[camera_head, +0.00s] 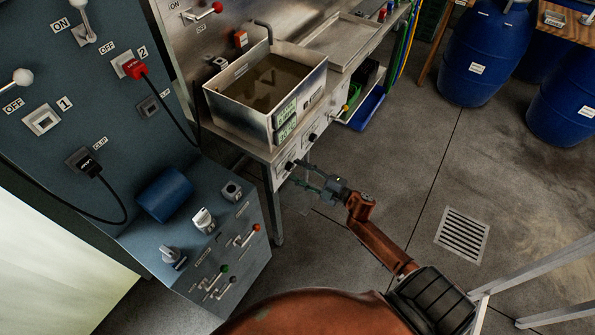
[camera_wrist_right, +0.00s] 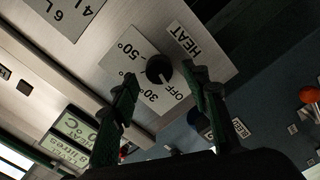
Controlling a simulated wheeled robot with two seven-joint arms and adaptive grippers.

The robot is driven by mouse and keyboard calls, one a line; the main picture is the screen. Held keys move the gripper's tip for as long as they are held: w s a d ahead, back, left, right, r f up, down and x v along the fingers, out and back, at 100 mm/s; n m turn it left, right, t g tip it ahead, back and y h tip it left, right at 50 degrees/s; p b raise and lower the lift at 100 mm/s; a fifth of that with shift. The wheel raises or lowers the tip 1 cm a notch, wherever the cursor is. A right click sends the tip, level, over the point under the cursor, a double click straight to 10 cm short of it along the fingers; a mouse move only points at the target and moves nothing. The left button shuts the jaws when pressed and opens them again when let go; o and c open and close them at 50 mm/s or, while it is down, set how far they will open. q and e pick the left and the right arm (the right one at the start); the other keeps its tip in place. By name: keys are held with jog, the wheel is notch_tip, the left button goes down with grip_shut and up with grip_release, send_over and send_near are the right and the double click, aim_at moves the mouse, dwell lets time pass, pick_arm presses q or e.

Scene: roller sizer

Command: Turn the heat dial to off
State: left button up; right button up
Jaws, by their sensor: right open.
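The heat dial (camera_wrist_right: 159,70) is a small round black knob on a white plate (camera_wrist_right: 127,52) marked HEAT, OFF, 30° and 50°. A pointer mark is too small to read surely, so I cannot tell its exact setting. My right gripper (camera_wrist_right: 161,77) is open, with one dark finger on either side of the dial in the wrist view. I cannot tell whether either finger touches it. In the head view my right gripper (camera_head: 298,174) reaches to the front panel of the metal bench, and the fingers partly cover the dial there. My left gripper is not in view.
A metal tank of brownish liquid (camera_head: 214,104) stands on the bench above the panel, with a green display (camera_wrist_right: 78,131) on its front. A blue-grey control console (camera_head: 250,277) with levers stands at left. Blue barrels (camera_head: 478,50) stand at the back right. The floor around a drain grate (camera_head: 462,235) is clear.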

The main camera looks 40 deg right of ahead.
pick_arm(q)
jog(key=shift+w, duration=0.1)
pick_arm(e)
jog(key=v, duration=1.1)
jog(key=shift+s, duration=0.1)
